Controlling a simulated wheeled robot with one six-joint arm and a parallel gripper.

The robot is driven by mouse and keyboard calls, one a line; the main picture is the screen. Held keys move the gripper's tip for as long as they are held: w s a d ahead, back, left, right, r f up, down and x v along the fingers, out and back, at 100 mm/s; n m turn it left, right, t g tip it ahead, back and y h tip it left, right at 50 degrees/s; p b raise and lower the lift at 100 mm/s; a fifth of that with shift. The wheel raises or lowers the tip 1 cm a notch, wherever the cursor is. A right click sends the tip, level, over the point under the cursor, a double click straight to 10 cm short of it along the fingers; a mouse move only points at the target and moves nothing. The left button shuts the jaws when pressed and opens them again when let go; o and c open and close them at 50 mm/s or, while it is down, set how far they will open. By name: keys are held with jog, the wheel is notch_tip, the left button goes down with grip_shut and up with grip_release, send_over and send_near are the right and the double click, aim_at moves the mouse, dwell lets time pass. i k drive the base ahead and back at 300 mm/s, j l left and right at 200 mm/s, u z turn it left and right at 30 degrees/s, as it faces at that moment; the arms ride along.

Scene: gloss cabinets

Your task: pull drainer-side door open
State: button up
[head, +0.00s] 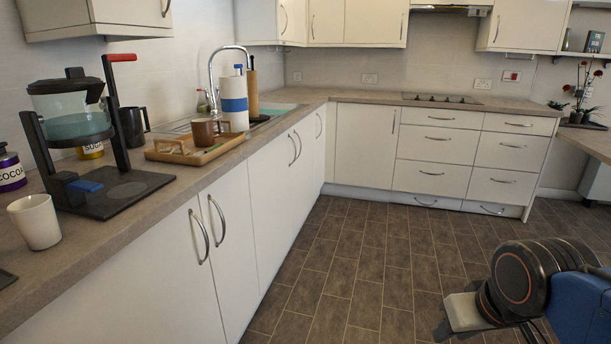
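White cabinet doors run under the left worktop, all shut. A near pair has curved metal handles side by side, on the left door (170,275) and the right door (232,230). Farther along, below the sink (272,112), is another pair, a nearer door (270,190) and a farther door (303,175), with handles close together. I cannot tell for sure which door is the drainer-side one. My gripper (458,318) seems to be the pale and dark end at the lower right, over the floor and well away from the doors. Its fingers are not clear.
The tiled floor (345,265) between the doors and my arm is clear. On the worktop (100,230) stand a coffee maker (75,125), a white cup (36,221), a wooden tray (205,156) with a brown mug (206,133), and a paper roll (234,103). Drawers (432,177) line the back.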

aim_at(269, 168)
jog(key=i+l+u, duration=0.25)
jog(key=i+l, duration=0.15)
jog(key=i, duration=0.2)
jog(key=i+l+u, duration=0.25)
jog(key=i+l, duration=0.25)
jog(key=i+l+u, duration=0.15)
jog(key=l, duration=0.25)
jog(key=i+l+u, duration=0.1)
jog(key=l, duration=0.3)
jog(key=i+l+u, duration=0.15)
jog(key=l, duration=0.25)
jog(key=i+l+u, duration=0.15)
jog(key=l, duration=0.3)
jog(key=i+l+u, duration=0.15)
jog(key=l, duration=0.25)
jog(key=k, duration=0.05)
